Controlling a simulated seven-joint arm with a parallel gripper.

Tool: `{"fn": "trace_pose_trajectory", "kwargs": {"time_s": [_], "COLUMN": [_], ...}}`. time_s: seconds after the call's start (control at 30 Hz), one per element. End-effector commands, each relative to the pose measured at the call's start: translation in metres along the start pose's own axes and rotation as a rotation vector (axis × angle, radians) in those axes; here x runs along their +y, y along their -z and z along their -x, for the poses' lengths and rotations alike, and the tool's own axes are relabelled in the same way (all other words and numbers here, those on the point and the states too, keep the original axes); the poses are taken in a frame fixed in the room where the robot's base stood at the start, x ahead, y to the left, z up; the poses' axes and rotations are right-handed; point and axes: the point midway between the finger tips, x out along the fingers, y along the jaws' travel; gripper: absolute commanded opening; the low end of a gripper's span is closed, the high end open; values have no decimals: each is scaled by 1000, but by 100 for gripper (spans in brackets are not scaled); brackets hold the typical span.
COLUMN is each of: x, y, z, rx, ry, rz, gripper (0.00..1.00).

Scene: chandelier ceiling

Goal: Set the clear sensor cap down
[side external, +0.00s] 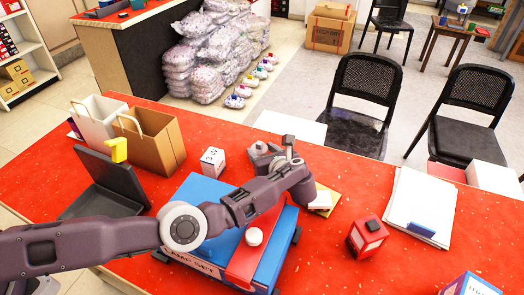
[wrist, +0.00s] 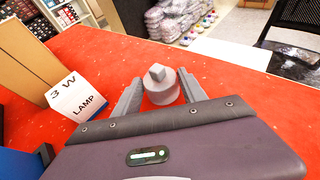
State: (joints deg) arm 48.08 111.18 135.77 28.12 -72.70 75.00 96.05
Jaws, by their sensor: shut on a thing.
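The sensor cap (wrist: 161,90) looks like a grey round piece with a small block-shaped knob on top; it does not look clear here. In the wrist view it sits between the two fingers of my gripper (wrist: 160,93), which is shut on it. In the side view my gripper (side external: 272,151) is over the red table (side external: 330,240), beyond the blue box, with the cap small and hard to make out. I cannot tell whether the cap touches the table.
A white lamp box (side external: 212,162) stands left of my gripper; it also shows in the wrist view (wrist: 74,96). A blue lamp-set box (side external: 210,190) lies under my arm. Paper bags (side external: 155,145), a black open case (side external: 107,180), a red cube (side external: 367,236) and papers (side external: 418,205) surround it.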

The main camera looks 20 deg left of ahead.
Motion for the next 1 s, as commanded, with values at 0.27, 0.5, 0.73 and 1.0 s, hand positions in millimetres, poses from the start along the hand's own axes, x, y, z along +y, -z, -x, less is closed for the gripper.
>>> {"fn": "trace_pose_trajectory", "kwargs": {"time_s": [0.27, 0.5, 0.73, 1.0], "x": [0, -1, -4, -2], "y": [0, -1, 4, -30], "z": [0, 0, 18, 44], "rx": [0, -1, 3, 3], "ry": [1, 2, 7, 0], "rz": [0, 0, 6, 7], "gripper": [71, 71, 71, 71]}}
